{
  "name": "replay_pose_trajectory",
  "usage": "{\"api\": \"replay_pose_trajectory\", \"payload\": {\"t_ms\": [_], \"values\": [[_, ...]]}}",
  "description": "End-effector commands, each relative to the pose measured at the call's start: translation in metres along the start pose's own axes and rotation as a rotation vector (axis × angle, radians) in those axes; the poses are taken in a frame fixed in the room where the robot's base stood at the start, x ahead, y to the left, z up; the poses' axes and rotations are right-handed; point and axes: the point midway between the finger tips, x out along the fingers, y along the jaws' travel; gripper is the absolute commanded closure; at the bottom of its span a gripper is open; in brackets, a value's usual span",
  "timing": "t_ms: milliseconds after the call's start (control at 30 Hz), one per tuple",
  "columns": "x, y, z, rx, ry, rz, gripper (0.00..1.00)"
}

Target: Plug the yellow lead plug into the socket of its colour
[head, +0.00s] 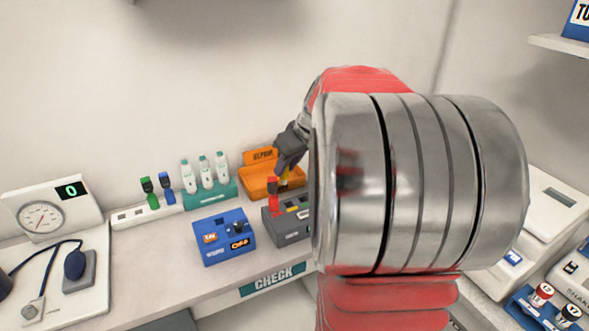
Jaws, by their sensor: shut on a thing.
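My gripper (286,167) points down over the back of a dark grey socket box (287,238), in front of the orange tray. It is shut on the yellow lead plug (284,181), of which only a small yellow part shows below the fingers. The plug appears to be above the box; I cannot tell whether it touches it. A red plug (272,188) stands upright at the box's left end. A yellow mark (292,209) shows on the box top. My arm hides the box's right part, so other sockets there are not visible.
A white holder (130,216) carries green (149,190) and blue (165,184) plugs. A teal rack (212,198) holds white bottles. An orange tray (256,187) stands behind the grey box, a blue box (224,240) to its left. A gauge and cuff bulb are at far left.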

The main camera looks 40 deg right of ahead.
Motion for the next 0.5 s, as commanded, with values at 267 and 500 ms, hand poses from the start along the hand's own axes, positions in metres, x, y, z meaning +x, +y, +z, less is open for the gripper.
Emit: {"api": "replay_pose_trajectory", "payload": {"t_ms": [267, 500], "values": [[-0.006, 0.002, 0.018, -0.096, 0.001, -0.039, 1.0], [-0.007, 0.001, 0.021, -0.117, 0.004, -0.047, 1.0]]}}
